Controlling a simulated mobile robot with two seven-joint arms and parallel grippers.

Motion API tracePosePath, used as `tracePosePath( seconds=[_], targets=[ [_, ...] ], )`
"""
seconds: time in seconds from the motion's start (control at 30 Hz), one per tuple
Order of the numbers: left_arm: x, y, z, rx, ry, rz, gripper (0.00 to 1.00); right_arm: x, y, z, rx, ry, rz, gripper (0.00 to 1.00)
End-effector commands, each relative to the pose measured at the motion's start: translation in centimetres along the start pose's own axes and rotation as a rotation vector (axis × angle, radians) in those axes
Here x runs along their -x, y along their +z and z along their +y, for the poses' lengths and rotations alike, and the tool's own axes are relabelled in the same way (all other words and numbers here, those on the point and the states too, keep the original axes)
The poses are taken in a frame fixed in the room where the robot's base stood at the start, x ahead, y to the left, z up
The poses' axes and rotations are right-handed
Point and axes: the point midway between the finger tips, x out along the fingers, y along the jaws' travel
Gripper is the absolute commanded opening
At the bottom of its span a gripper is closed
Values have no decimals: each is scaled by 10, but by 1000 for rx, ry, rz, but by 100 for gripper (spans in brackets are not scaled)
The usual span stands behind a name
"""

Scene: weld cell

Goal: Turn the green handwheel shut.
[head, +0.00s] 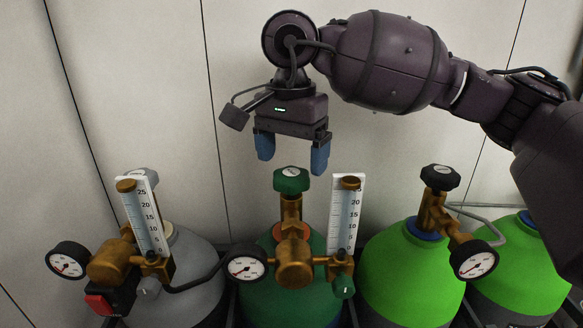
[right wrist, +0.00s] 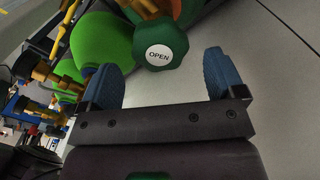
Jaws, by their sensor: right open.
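The green handwheel (head: 291,180) sits on top of the brass valve of the dark green cylinder (head: 262,300) in the head view. In the right wrist view the handwheel (right wrist: 160,47) shows a white label reading OPEN. My right gripper (head: 292,160) is open with blue fingertips, just above the handwheel in the head view. In the right wrist view the handwheel lies ahead of and between the two fingers of the gripper (right wrist: 163,72), and no contact shows. My left gripper is in neither view.
A grey cylinder (head: 193,265) stands left and a bright green cylinder (head: 400,275) with a black handwheel (head: 440,178) stands right. Flow tubes (head: 345,215) and a gauge (head: 245,267) crowd the valve's front. A pale panelled wall (head: 130,70) is behind.

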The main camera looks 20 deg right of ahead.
Motion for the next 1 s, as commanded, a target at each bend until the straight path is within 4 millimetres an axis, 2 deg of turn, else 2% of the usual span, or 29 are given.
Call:
tracePosePath(
  seconds=[0.23,0.63,0.97,1.0],
  targets=[
    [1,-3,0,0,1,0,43,-27,0,0,0,1,0,88],
    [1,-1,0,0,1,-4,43,-34,0,0,1,-1,0,88],
    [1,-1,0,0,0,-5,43,-33,0,0,1,0,0,40],
    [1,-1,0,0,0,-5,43,-33,0,0,0,0,0,39]
  ],
)
